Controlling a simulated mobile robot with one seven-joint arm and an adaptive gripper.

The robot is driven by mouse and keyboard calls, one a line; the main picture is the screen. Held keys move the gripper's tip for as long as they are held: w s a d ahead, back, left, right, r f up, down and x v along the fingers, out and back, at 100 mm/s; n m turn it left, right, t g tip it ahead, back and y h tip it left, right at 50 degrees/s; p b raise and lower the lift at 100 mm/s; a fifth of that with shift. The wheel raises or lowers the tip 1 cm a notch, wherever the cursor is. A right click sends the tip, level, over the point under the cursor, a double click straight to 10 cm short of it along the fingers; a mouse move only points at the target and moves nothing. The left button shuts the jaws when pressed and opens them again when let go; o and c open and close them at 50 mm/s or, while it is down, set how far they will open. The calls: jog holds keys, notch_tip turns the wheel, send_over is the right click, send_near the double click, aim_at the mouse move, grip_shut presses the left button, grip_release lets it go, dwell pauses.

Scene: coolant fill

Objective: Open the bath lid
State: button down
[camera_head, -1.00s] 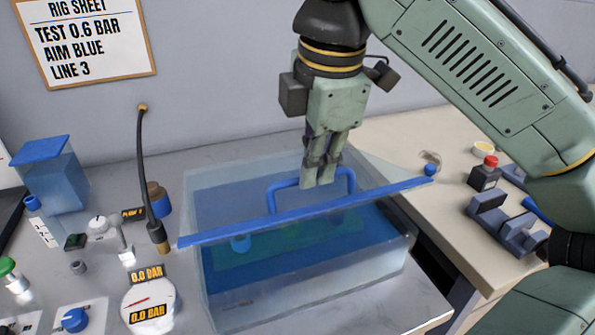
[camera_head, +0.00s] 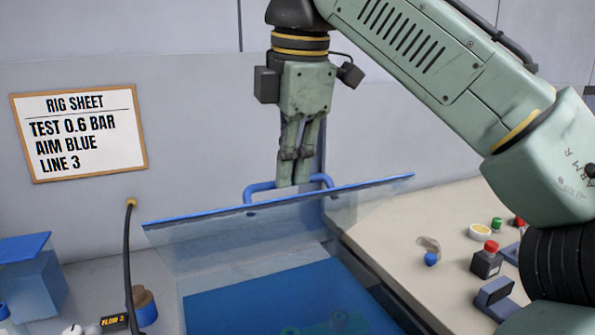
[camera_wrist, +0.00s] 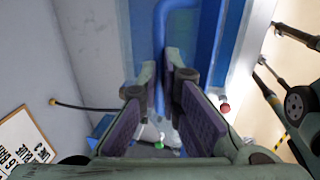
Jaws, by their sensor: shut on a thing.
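The bath lid (camera_head: 270,228) is a clear panel with a blue front edge. In the head view it stands tilted up above the bath, its blue edge raised high. My gripper (camera_head: 295,183) points down and is shut on the blue handle (camera_head: 262,190) of the lid. In the wrist view the blue handle (camera_wrist: 160,50) runs between my two fingers (camera_wrist: 172,100). The bath (camera_head: 270,300) below holds blue liquid, with a blurred green shape under the surface. The bath's front is cut off by the picture's lower edge.
A rig sheet (camera_head: 80,132) hangs on the back wall. A black hose (camera_head: 129,260) and a blue-lidded tank (camera_head: 28,280) stand at left.

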jog(key=shift+w+a+f, duration=0.15)
jog(key=shift+w+f, duration=0.15)
jog(key=shift+f, duration=0.25)
jog(key=c, duration=1.6)
grip_release()
jog(key=shift+w+a+f, duration=0.1)
jog(key=shift+w+f, duration=0.05)
jog(key=shift+w, duration=0.2)
jog(key=shift+c, duration=0.4)
